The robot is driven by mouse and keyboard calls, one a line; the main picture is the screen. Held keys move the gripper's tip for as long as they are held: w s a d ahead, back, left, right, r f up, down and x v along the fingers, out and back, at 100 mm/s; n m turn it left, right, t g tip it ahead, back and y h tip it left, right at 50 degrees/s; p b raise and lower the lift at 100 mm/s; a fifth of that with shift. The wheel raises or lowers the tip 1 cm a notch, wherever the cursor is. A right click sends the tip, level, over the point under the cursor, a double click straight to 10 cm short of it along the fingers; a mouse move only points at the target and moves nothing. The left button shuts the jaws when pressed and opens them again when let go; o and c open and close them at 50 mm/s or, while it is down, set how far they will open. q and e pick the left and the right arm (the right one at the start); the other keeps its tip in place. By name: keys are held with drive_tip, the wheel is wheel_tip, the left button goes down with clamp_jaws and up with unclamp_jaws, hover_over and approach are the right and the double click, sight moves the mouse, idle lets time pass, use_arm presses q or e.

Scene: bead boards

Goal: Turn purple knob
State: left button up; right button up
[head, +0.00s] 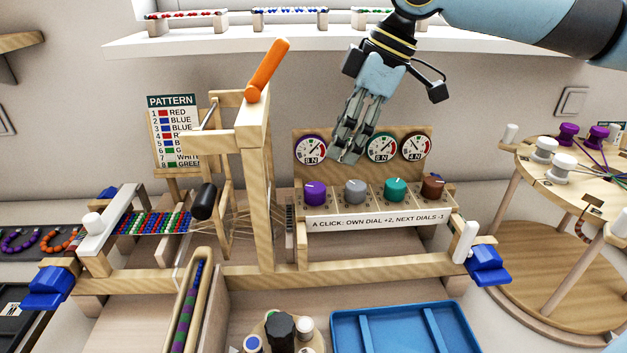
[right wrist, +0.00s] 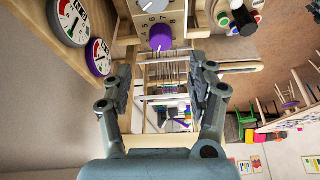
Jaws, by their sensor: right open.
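The purple knob (head: 314,193) is the leftmost of a row of knobs on the wooden dial panel, under the left dial. It also shows in the right wrist view (right wrist: 160,38), just beyond my fingers, with a white pointer line on it. My right gripper (head: 347,152) is open and empty, pointing down in front of the dials, above and a little right of the purple knob. In the right wrist view its two fingers (right wrist: 163,92) are spread, with nothing between them. A dial beside the purple knob's dial is partly hidden by my right gripper. My left gripper is not in view.
Grey (head: 355,190), teal (head: 395,189) and brown (head: 433,187) knobs stand right of the purple one. A wooden loom post (head: 257,200) with an orange handle (head: 267,70) rises close on the left. A blue tray (head: 405,315) lies in front. A shelf (head: 330,44) is behind.

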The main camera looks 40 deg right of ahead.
sight(317, 187)
drive_tip(key=b+x, duration=0.1)
drive_tip(key=x, duration=0.8)
drive_tip(key=shift+a+f, duration=0.15)
drive_tip(key=shift+f, duration=0.2)
drive_tip(key=c, duration=1.1)
